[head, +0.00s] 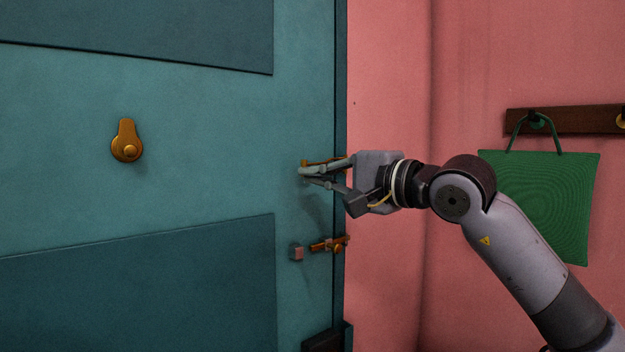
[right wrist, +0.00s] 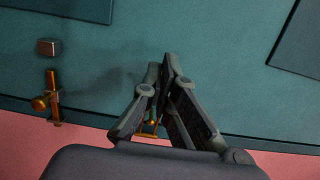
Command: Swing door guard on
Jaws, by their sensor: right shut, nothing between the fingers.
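The teal door (head: 200,185) fills the left of the head view and looks closed. A brass fitting, apparently the door guard (head: 322,161), sits at the door's right edge, mostly hidden behind my right gripper (head: 304,173). In the right wrist view, part of the door guard (right wrist: 151,124) shows between the finger links. My right gripper (right wrist: 163,68) is shut and empty, its fingertips close to the door beside the guard. Whether they touch the guard or door I cannot tell. The guard's exact swing position is hidden. My left gripper is not in view.
Below the guard is a brass bolt (head: 328,245) with a small block (head: 296,253) to its left. A brass keyhole-shaped fitting (head: 126,142) is on the door. A green bag (head: 545,200) hangs from a dark rack (head: 575,121) on the pink wall.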

